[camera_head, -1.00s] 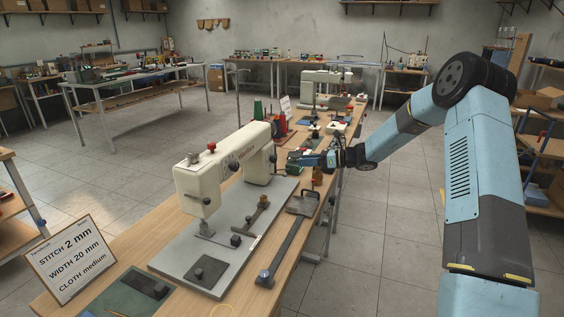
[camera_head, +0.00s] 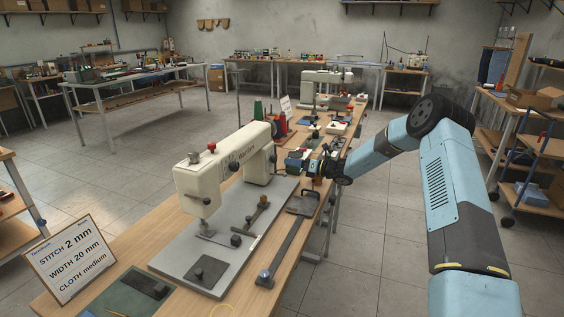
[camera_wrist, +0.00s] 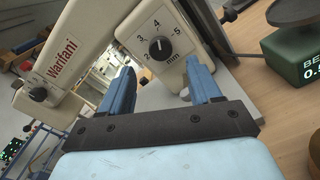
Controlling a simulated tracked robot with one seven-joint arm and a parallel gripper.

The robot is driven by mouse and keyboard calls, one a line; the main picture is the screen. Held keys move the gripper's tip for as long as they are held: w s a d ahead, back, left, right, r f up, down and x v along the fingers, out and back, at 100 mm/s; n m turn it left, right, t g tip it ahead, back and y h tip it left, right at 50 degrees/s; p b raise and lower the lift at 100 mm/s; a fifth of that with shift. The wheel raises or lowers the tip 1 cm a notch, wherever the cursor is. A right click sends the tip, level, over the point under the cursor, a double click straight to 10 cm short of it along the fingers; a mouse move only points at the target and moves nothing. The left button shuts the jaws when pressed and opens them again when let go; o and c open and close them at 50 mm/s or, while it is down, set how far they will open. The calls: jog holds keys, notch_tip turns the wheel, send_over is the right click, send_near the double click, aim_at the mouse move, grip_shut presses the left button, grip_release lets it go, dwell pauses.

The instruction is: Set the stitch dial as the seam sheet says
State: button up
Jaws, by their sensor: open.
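The seam sheet (camera_head: 70,258) stands at the front left and reads stitch 2 mm, width 20 mm, cloth medium. The cream sewing machine (camera_head: 222,170) stands on a grey base plate. Its stitch dial (camera_wrist: 160,47), a round black knob, shows in the wrist view on the pillar, with a scale from 2 to 5 mm around it. I cannot surely read its setting. My gripper (camera_wrist: 158,85) is open, its blue fingers spread to either side of the dial's line and apart from it. In the head view my gripper (camera_head: 308,168) is right of the machine's pillar.
A green scale with a dark pan (camera_wrist: 297,45) stands close to the right of the pillar. Another black knob (camera_wrist: 38,93) sits on the machine's arm. A long metal bar (camera_head: 284,248) lies along the bench's right edge.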

aim_at(276, 159)
jog(key=shift+x, duration=3.1)
jog(key=shift+c, duration=0.2)
